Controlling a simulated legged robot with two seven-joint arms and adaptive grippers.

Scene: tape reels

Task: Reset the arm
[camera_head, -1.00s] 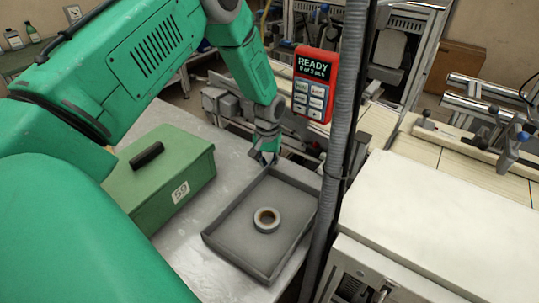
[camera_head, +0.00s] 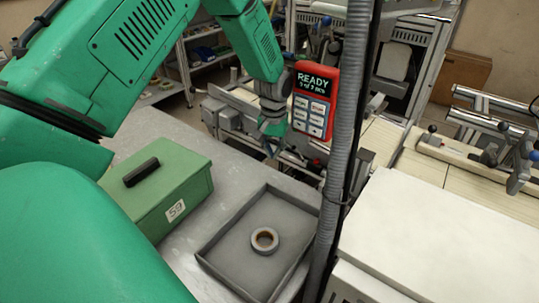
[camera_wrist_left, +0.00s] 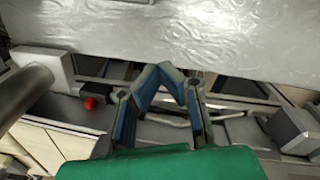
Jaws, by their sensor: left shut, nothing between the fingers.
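My left gripper (camera_head: 271,148) is shut and empty, hanging in the air just beyond the far edge of the grey tray. In the left wrist view its fingertips (camera_wrist_left: 166,68) meet, with nothing between them. The grey tray (camera_head: 214,252) lies on the metal table. A tape reel (camera_head: 265,240) with a brown core lies flat in the tray, apart from the gripper. My right gripper is in neither view.
A green box (camera_head: 190,194) with a black handle and a "59" label stands left of the tray. A red device (camera_head: 314,98) reading READY hangs by a grey vertical post (camera_head: 341,150). A white-topped cabinet (camera_head: 450,230) stands at right. The metal table (camera_head: 170,128) has bare room at its back left.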

